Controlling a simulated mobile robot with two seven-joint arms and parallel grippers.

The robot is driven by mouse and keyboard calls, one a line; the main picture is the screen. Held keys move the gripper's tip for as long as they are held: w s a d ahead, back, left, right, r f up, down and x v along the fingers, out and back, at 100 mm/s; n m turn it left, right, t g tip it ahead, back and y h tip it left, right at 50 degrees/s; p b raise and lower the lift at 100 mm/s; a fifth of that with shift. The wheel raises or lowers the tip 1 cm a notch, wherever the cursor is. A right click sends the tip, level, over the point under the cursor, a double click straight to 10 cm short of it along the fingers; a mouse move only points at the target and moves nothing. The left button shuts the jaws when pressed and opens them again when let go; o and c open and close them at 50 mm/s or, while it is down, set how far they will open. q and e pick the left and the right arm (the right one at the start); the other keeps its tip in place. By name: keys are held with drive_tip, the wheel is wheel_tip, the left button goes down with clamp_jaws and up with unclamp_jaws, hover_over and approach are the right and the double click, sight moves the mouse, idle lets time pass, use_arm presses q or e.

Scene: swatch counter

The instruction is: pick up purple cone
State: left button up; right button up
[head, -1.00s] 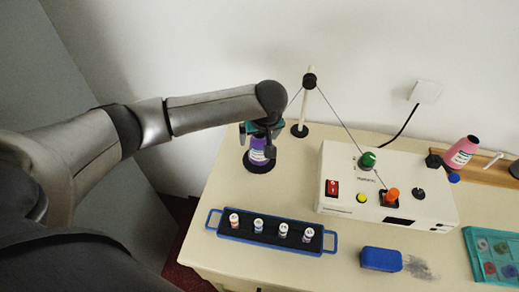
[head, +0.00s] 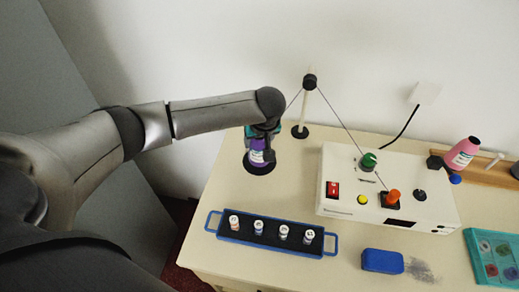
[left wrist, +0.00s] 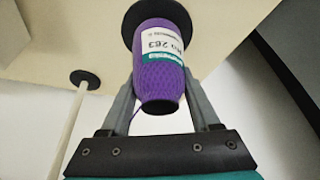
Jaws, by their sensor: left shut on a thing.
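The purple cone (head: 257,152) is a spool of purple thread with a white label, upright on a round black base (head: 259,167) at the back left of the table. It also fills the middle of the left wrist view (left wrist: 160,75), with its label and black base in sight. My left gripper (head: 262,140) is around the cone from above and shut on it. Its two fingers flank the cone in the left wrist view (left wrist: 160,98). My right gripper is in neither view.
A thin post (head: 304,105) with a thread stands just right of the cone. Further right are a white control box (head: 345,208) and a pink cone (head: 461,153) lying tilted. A blue-handled rack (head: 272,241) with small vials is in front, beside a blue block (head: 382,261).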

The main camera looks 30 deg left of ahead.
use_arm(q)
clamp_jaws()
drive_tip(key=shift+r, duration=0.1)
